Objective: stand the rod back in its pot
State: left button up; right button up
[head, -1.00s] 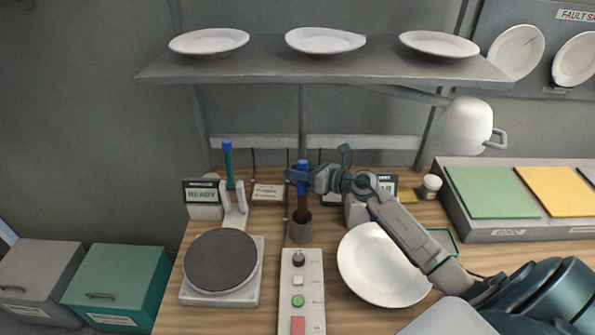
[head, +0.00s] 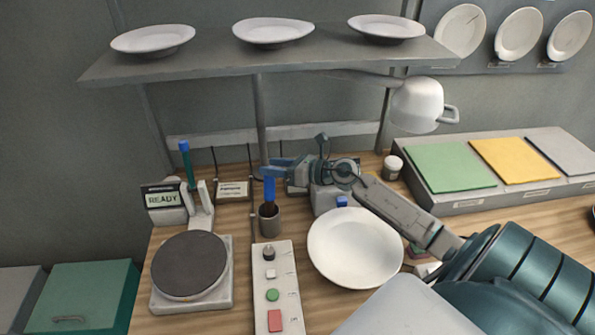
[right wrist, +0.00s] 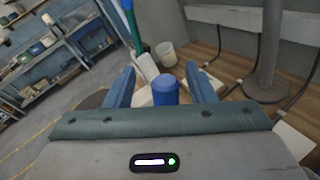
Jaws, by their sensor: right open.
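The rod (head: 269,191), with a blue top and a dark lower part, stands in the grey pot (head: 270,222) behind the button panel. It looks nearly upright. My right gripper (head: 274,169) is at the top of the rod, with its jaws open. In the right wrist view the rod's blue end (right wrist: 165,90) shows between the two spread blue fingers (right wrist: 163,86), with gaps at both sides. My left gripper is not in view.
A hotplate (head: 190,265) stands at the left and a button panel (head: 272,290) in front of the pot. A white plate (head: 355,248) lies under my right arm. A green rod (head: 187,165) stands behind the hotplate. A shelf (head: 270,60) with plates hangs above.

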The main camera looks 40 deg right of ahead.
jog(key=v, duration=0.7)
dwell(0.3)
jog(key=shift+s+d, duration=0.15)
